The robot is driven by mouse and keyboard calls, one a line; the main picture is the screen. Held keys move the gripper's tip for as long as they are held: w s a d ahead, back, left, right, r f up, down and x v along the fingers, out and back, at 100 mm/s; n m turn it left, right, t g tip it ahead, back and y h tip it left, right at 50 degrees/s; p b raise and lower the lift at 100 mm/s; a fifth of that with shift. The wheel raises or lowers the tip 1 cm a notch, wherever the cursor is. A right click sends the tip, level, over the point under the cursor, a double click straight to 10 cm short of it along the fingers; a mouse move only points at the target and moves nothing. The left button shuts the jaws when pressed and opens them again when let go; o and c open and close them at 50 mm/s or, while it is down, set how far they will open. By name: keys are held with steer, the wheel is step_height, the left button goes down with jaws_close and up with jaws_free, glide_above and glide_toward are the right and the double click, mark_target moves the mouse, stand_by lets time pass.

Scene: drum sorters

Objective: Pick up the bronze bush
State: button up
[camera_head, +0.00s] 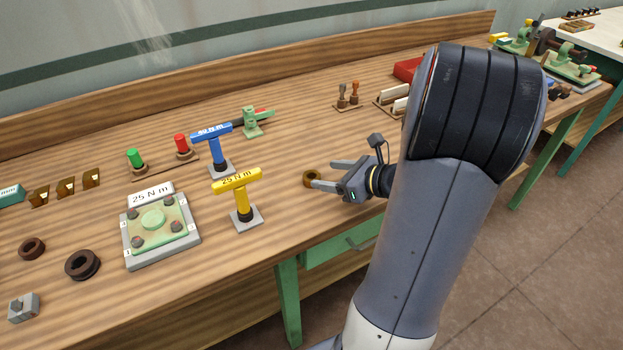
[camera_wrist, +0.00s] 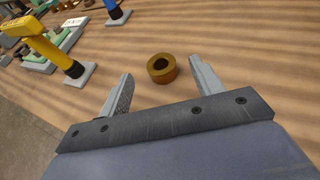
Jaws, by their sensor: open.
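The bronze bush (camera_head: 309,179) is a short golden-brown ring lying on the wooden workbench, just beyond my gripper's tips. My gripper (camera_head: 322,173) is open and empty, low over the bench and pointing left. In the wrist view my gripper (camera_wrist: 161,85) shows both fingers apart.
A yellow T-handle tool (camera_head: 240,195) and a blue one (camera_head: 213,150) stand to the left on square bases. A green fixture plate (camera_head: 160,240) and dark rings (camera_head: 82,265) lie further left. The bench around the bush is clear.

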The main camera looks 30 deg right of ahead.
mark_target(308, 175)
steer(key=shift+f+x, duration=0.2)
steer(key=shift+x, duration=1.4)
steer(key=shift+f+x, duration=0.15)
steer(key=shift+x, duration=1.4)
steer(key=shift+s, duration=0.2)
steer(key=c, duration=1.2)
